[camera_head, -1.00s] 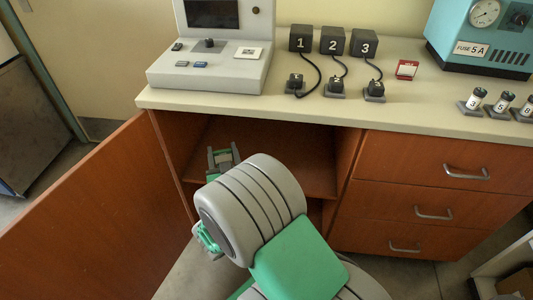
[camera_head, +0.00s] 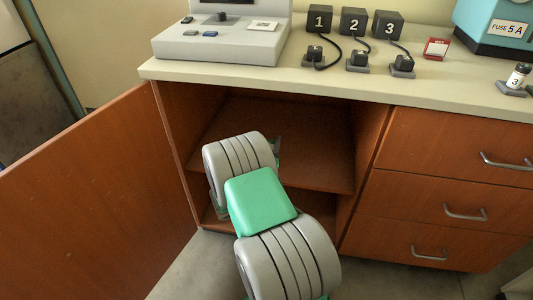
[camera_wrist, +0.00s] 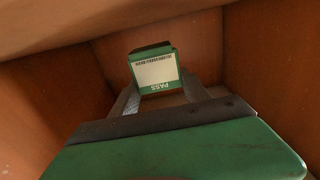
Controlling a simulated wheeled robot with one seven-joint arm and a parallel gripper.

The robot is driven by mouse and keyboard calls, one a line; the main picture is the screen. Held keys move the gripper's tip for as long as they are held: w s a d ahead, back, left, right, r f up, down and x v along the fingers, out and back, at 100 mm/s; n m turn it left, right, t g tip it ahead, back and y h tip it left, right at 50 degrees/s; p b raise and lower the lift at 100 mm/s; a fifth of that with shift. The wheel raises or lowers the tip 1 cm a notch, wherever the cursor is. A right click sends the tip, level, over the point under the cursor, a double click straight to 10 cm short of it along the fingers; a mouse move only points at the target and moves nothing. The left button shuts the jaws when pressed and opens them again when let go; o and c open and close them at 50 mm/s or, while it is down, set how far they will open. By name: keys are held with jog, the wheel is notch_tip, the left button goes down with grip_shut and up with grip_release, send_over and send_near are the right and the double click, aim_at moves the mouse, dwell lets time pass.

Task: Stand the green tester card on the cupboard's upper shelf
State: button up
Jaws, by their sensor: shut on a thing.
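The green tester card (camera_wrist: 155,72) has a white label with a barcode and the word PASS, which reads upside down in the wrist view. My gripper (camera_wrist: 160,95) is shut on it, one finger at each side. The card is inside the open cupboard, with brown walls around it. In the head view my arm hides the card and most of the gripper. The arm reaches into the cupboard (camera_head: 368,125) over its upper shelf (camera_head: 325,172). I cannot tell whether the card touches the shelf.
The cupboard door (camera_head: 90,190) stands open to the left. The counter (camera_head: 330,82) above carries a grey console (camera_head: 220,42), numbered black blocks (camera_head: 354,20) and a red card (camera_head: 437,48). Drawers with handles (camera_head: 465,213) are on the right. The shelf's right side is clear.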

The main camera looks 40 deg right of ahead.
jog(key=shift+w+d+f, duration=0.1)
jog(key=shift+w+f, duration=0.2)
jog(key=shift+f, duration=0.15)
notch_tip(320, 180, down, 3)
jog(key=shift+w+f+b, duration=0.15)
jog(key=shift+b, duration=1)
jog(key=o, duration=1.4)
jog(key=shift+c, duration=0.2)
